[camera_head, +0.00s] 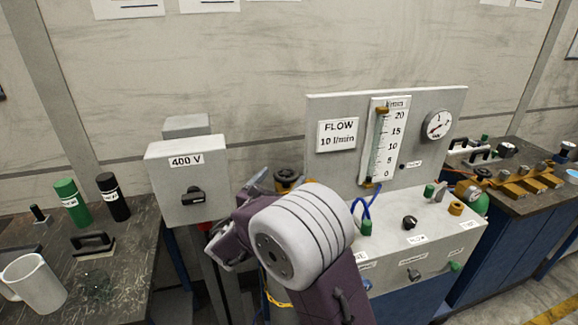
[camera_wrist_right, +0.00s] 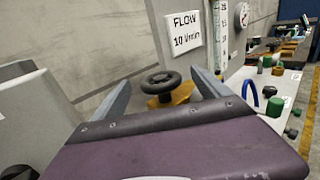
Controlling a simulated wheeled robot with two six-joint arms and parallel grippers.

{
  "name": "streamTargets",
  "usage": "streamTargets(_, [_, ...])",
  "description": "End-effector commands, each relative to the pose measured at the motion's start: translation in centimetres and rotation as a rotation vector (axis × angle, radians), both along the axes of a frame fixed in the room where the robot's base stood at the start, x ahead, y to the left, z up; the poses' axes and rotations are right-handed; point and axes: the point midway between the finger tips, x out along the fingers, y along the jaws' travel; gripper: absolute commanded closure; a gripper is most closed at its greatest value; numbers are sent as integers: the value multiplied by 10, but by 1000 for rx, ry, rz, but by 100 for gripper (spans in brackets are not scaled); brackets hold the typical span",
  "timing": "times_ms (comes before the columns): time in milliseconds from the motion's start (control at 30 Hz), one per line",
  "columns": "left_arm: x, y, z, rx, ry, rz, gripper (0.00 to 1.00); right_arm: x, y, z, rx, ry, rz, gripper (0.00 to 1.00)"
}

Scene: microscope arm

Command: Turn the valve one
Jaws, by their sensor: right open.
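A black round valve handwheel (camera_head: 287,178) on a brass valve body stands behind my right arm, between the 400 V box and the flow panel. It also shows in the right wrist view as a dark ring (camera_wrist_right: 162,82) over brass. My right gripper (camera_wrist_right: 161,78) is open, and its two grey fingers appear to either side of the handwheel in that view. I cannot tell whether they touch it. In the head view one finger shows left of the handwheel; my wrist hides the other finger and what is below the valve. My left gripper is not in view.
The 400 V box (camera_head: 188,180) stands close left of my right arm. The flow panel (camera_head: 340,165) and a control box (camera_head: 435,235) with knobs stand to the right. A mug (camera_head: 35,285) and bottles (camera_head: 72,203) are on the dark left bench. A yellow chain (camera_head: 280,301) shows below my arm.

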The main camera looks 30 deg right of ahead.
Motion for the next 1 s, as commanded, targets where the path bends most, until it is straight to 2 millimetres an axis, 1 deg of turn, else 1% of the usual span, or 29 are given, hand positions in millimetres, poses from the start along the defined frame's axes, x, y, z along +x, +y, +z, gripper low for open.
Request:
streamTargets(33, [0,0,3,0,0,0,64,6,-11,1,-1,1,-7,14])
streamTargets(100, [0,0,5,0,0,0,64,15,-24,1,0,1,-8,14])
streamTargets(200, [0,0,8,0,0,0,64,27,-38,1,0,2,-6,14])
streamTargets(300, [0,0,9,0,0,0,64,36,-49,1,0,1,-4,14])
streamTargets(433, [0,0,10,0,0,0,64,42,-55,0,1,2,-2,14])
streamTargets(667, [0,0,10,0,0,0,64,42,-55,0,1,2,-1,14])
streamTargets(700, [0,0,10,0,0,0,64,42,-55,0,1,2,-1,26])
streamTargets(767, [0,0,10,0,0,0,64,42,-55,0,1,2,-1,42])
streamTargets(800, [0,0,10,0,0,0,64,42,-55,0,1,2,-1,53])
streamTargets(867, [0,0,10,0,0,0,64,42,-55,0,1,2,-1,70])
streamTargets(900, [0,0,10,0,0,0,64,42,-55,0,2,1,-1,77])
streamTargets(1000, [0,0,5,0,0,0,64,43,-55,-2,1,-1,11,77])
